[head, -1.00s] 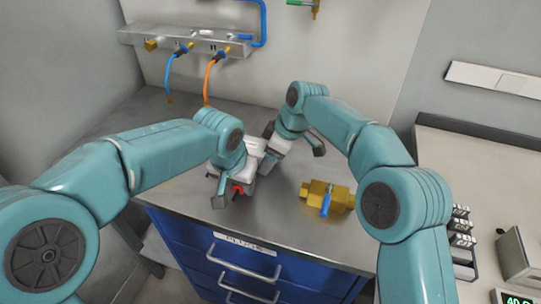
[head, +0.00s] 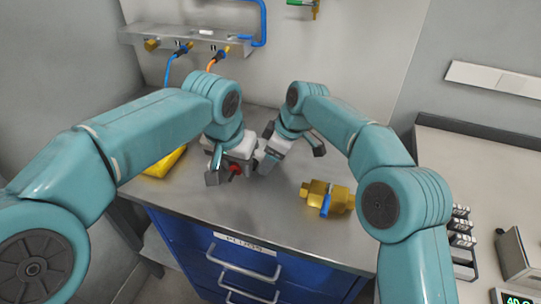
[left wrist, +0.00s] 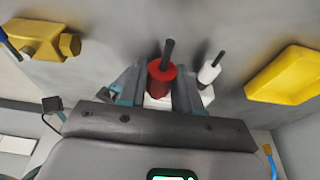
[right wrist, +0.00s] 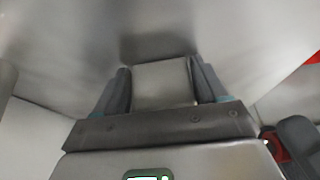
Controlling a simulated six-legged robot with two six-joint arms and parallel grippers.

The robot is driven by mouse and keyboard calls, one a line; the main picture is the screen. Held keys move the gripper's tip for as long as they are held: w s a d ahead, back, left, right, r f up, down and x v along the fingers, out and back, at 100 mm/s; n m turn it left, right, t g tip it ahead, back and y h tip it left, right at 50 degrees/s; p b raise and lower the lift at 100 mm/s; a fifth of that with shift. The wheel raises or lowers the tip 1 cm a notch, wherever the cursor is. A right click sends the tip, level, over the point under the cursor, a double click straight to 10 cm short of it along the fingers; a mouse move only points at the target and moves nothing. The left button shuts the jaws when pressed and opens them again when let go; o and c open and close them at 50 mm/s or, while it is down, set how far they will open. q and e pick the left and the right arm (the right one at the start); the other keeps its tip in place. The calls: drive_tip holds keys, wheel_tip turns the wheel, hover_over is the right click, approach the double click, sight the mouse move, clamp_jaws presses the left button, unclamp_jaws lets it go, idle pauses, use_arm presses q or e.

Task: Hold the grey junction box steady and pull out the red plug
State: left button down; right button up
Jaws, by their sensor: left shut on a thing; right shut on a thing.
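The red plug (left wrist: 162,82) is a red cylinder with a dark stem, between the two fingers of my left gripper (left wrist: 158,90). A pale surface shows just under it; I cannot tell whether the plug is still seated. In the head view the red plug (head: 235,169) shows as a small red patch by my left gripper. My right gripper (right wrist: 160,88) is shut on the grey junction box (right wrist: 161,80), which fills the gap between its fingers. In the head view the box is mostly hidden by the hands, close together above the bench.
A white plug-like cylinder (left wrist: 208,73) stands beside the red one. A yellow tray (head: 166,161) lies left on the bench. A brass valve with a blue handle (head: 328,197) lies right. A connector rail (head: 195,38) is on the back wall. The bench front is clear.

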idle(0.3)
drive_tip(key=o, duration=1.2)
drive_tip(key=v, duration=1.2)
drive_tip(key=shift+s+d+f, duration=0.1)
drive_tip(key=shift+s+d, duration=0.05)
drive_tip(key=shift+s, duration=0.1)
